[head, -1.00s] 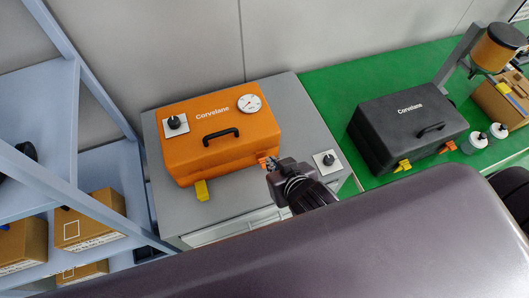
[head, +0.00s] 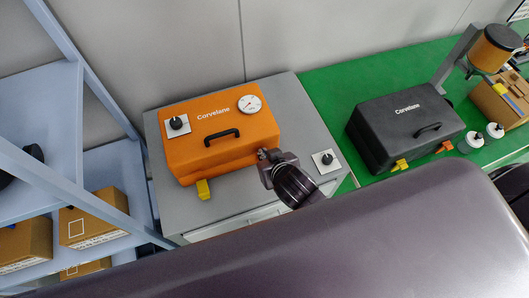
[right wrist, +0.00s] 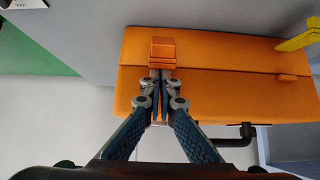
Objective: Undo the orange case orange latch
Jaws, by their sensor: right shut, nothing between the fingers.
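The orange case (head: 215,148) sits closed on a grey cabinet, with a black handle, a dial and a black knob on its lid. Its orange latch (right wrist: 162,50) shows on the case front in the right wrist view. In the head view my gripper hides that latch. Its yellow latch (head: 203,189) is at the front left and also shows in the right wrist view (right wrist: 300,38). My right gripper (head: 262,155) is at the case's front right corner. Its fingertips (right wrist: 161,74) are together and empty, right at the orange latch's edge; whether they touch it I cannot tell. My left gripper is not in view.
A black case (head: 405,125) with yellow and orange latches stands on a green bench (head: 325,88) at the right. A knob on a white plate (head: 326,160) lies on the grey cabinet (head: 295,110) beside my right gripper. A blue shelf (head: 60,100) with boxes stands at the left.

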